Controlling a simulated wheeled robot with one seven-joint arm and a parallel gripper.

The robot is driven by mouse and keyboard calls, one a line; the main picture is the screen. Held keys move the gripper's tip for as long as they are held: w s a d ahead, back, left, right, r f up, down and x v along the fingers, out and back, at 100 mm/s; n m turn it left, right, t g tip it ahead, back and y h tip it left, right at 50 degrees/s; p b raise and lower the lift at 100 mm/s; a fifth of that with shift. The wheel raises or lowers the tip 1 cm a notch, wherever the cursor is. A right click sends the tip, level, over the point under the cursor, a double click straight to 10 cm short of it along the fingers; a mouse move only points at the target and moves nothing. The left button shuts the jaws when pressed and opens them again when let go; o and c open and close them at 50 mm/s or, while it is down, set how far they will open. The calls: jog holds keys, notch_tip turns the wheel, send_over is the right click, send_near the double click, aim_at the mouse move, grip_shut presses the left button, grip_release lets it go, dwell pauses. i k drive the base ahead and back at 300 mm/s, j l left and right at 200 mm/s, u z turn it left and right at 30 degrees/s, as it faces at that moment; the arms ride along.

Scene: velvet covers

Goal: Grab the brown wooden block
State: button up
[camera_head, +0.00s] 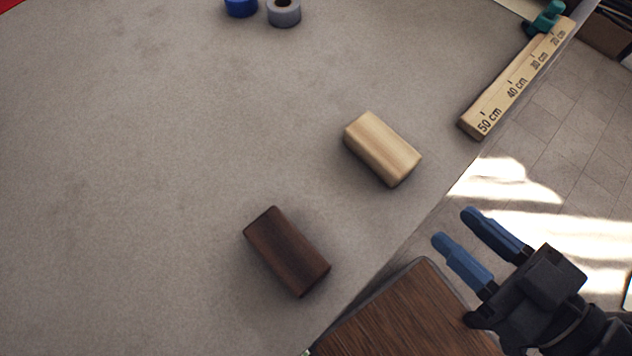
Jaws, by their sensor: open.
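A dark brown wooden block (287,252) lies on the grey velvet-covered table (150,170), near its front edge. A light, pale wooden block (382,149) lies up and to the right of it, apart from it. My gripper (453,226) is at the lower right, beyond the table's edge, with its two blue fingers apart and nothing between them. The fingers point up and left, and the brown block is to the left of them, with a clear gap between. Nothing covers either block.
A wooden ruler bar (515,82) with centimetre marks lies along the right edge, with a green clamp-like piece (547,18) at its far end. A blue roll (241,7) and a grey roll (284,12) stand at the back. A brown wooden surface (410,318) is at the bottom. The table's left is clear.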

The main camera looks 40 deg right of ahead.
aim_at(290, 255)
jog(key=k+j+z, duration=0.3)
jog(key=j, duration=0.25)
jog(key=k+j+z, duration=0.15)
jog(key=j+z, duration=0.15)
jog(key=j, duration=0.2)
jog(key=k+j+z, duration=0.25)
jog(key=j, duration=0.2)
jog(key=k+j, duration=0.75)
jog(key=i, duration=0.2)
